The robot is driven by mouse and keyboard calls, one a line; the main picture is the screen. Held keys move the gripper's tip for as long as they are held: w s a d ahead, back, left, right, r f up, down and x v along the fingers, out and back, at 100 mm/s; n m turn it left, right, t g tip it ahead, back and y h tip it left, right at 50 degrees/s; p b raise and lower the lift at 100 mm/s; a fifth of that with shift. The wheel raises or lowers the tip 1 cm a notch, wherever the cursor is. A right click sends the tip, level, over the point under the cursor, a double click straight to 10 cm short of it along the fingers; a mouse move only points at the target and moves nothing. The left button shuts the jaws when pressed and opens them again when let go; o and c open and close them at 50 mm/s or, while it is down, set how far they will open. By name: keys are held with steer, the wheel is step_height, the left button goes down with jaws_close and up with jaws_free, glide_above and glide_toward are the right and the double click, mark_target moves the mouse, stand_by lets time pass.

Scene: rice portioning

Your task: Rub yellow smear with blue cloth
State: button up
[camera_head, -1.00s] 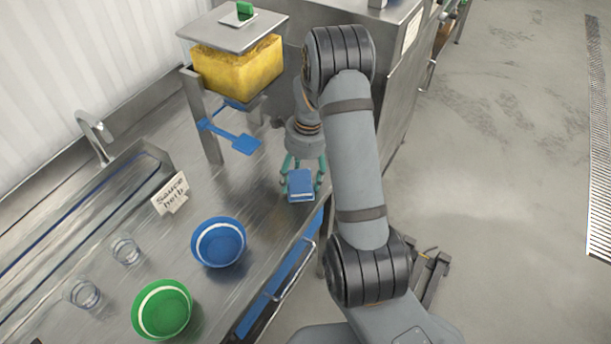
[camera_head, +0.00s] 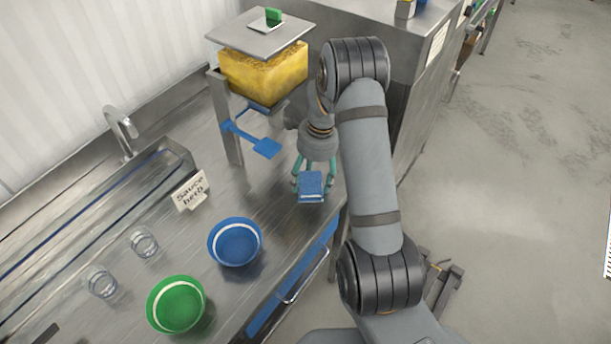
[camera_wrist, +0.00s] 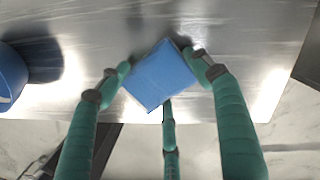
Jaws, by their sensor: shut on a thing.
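My gripper (camera_head: 310,183) has green fingers and is shut on a folded blue cloth (camera_head: 311,186). It holds the cloth at the steel counter's right front part, to the right of the blue bowl. In the wrist view the cloth (camera_wrist: 160,75) sits between the fingertips, over the bare counter (camera_wrist: 110,35). I cannot tell whether the cloth touches the counter. No yellow smear shows in either view; the cloth, the fingers or my arm may cover it.
A blue bowl (camera_head: 235,242) and a green bowl (camera_head: 176,304) stand to the left, with two clear glasses (camera_head: 144,243) and a sign (camera_head: 189,191). Behind my gripper is a yellow-filled hopper (camera_head: 262,76) on legs, with a blue lever (camera_head: 264,147). The counter's front edge is close.

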mark_target(322, 188)
steer(key=shift+s+d+f+b, duration=0.1)
steer(key=shift+s+d+b, duration=0.25)
steer(key=shift+s+d, duration=0.35)
steer(key=shift+s+d+b, duration=0.3)
steer(key=shift+s+d, duration=0.2)
steer(key=shift+d, duration=0.4)
steer(key=shift+s+d+r, duration=0.15)
steer(key=shift+d+r, duration=0.05)
steer(key=shift+d, duration=0.05)
step_height(322, 188, up, 8)
steer(key=p, duration=0.5)
steer(key=shift+a+f, duration=0.1)
